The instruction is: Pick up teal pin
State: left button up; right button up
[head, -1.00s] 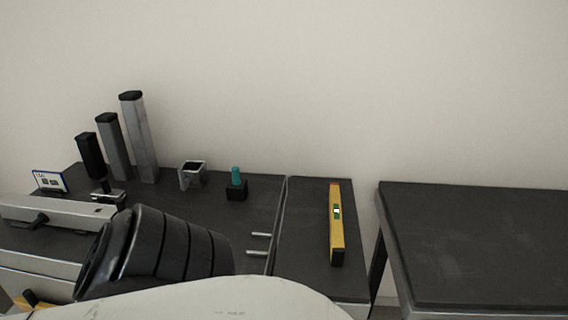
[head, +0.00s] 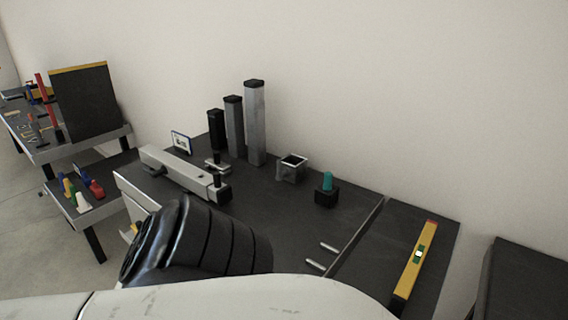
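The teal pin (head: 327,181) stands upright in a small black block (head: 327,197) on the dark table (head: 290,222), right of the middle of the head view. My own arm, with a black ribbed section and a white link, fills the bottom of the view in front of the table. Neither gripper's fingers can be made out, so nothing shows at the pin.
An open metal square bracket (head: 292,167) sits left of the pin. Several upright posts (head: 255,125) stand behind. Two silver pegs (head: 322,256) lie in front. A yellow level (head: 415,262) lies to the right. A long grey bar (head: 180,170) is at left. A tool table (head: 40,150) stands far left.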

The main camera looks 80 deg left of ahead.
aim_at(328, 178)
jog(key=u, duration=2.4)
